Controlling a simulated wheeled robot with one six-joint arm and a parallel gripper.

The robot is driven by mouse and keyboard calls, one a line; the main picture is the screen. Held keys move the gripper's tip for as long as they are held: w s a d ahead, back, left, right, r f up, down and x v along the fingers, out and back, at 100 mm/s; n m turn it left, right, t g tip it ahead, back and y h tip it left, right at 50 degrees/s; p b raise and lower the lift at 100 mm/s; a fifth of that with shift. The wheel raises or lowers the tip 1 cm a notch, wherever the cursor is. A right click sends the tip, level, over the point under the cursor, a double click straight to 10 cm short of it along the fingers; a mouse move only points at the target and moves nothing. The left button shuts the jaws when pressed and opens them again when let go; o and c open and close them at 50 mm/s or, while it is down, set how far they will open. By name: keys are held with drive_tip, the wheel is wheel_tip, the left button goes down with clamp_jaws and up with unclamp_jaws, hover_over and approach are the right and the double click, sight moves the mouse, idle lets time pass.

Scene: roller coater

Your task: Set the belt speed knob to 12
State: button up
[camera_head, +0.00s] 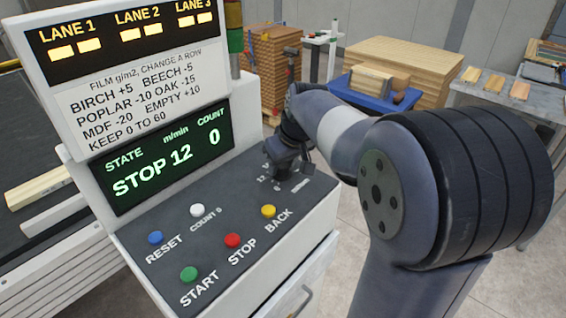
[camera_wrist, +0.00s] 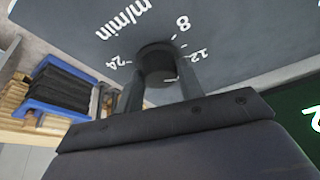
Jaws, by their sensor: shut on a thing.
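The belt speed knob (camera_wrist: 157,64) is a dark round knob on the panel, with the printed numerals 8, 12 and 24 and "m/min" around it in the wrist view. My gripper (camera_wrist: 160,84) is shut on it, one finger on each side. In the head view my gripper (camera_head: 284,168) is at the far right end of the grey control panel (camera_head: 225,215) and hides the knob. The knob's pointer cannot be made out clearly. The green display (camera_head: 160,158) reads STOP, 12 m/min and count 0.
Blue RESET (camera_head: 155,237), white COUNT 0 (camera_head: 197,210), green START (camera_head: 189,274), red STOP (camera_head: 232,241) and yellow BACK (camera_head: 268,211) buttons sit on the panel, apart from my gripper. A blue crate (camera_head: 385,100) and wood stacks (camera_head: 415,55) stand behind.

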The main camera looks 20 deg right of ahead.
drive_tip(key=o, duration=1)
drive_tip(key=v, duration=1)
drive_tip(key=shift+r, duration=0.4)
drive_tip(key=shift+s+f, duration=0.1)
drive_tip(key=x, duration=1)
drive_tip(key=shift+f, duration=0.4)
drive_tip(key=shift+r+m, duration=0.1)
drive_tip(key=shift+m, duration=0.2)
